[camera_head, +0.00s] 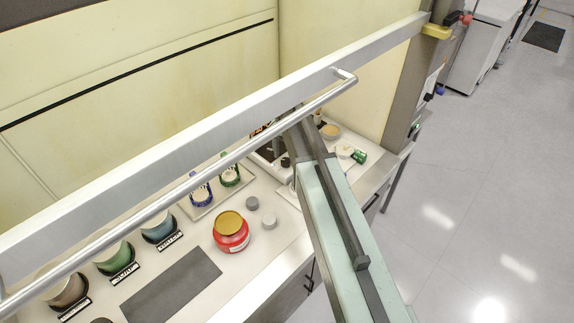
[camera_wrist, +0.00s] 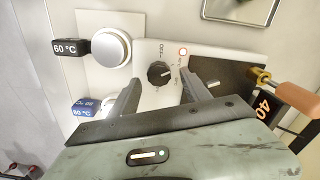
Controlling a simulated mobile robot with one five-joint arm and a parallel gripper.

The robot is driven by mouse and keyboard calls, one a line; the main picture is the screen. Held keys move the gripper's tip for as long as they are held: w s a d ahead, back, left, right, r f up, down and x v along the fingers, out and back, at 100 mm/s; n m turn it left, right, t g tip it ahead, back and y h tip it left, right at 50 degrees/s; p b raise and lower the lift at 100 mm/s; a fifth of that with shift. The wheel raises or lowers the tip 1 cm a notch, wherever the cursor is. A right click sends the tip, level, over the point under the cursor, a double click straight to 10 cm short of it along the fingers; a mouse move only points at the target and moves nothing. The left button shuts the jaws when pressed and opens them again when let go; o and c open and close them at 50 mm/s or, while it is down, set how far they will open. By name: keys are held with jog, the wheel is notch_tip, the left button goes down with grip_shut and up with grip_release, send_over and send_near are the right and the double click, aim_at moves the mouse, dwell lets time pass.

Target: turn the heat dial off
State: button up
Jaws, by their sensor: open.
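The heat dial (camera_wrist: 159,73) is a black round knob on a white panel (camera_wrist: 150,97) in the wrist view. "OFF" is printed on the panel above it, along with other small marks. Which mark the dial points to is too small to tell. My gripper (camera_wrist: 160,80) is open, with one dark finger on each side of the dial at its lower edge.
The sash handle (camera_head: 225,163) crosses above my arm. A red jar (camera_head: 231,236) stands left of it.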

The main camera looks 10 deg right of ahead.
notch_tip(320, 180, down, 2)
jog(key=shift+b, duration=0.4)
jog(key=shift+r, duration=0.1)
grip_shut()
jog(key=shift+d, duration=0.2)
jog(key=shift+a, duration=0.1)
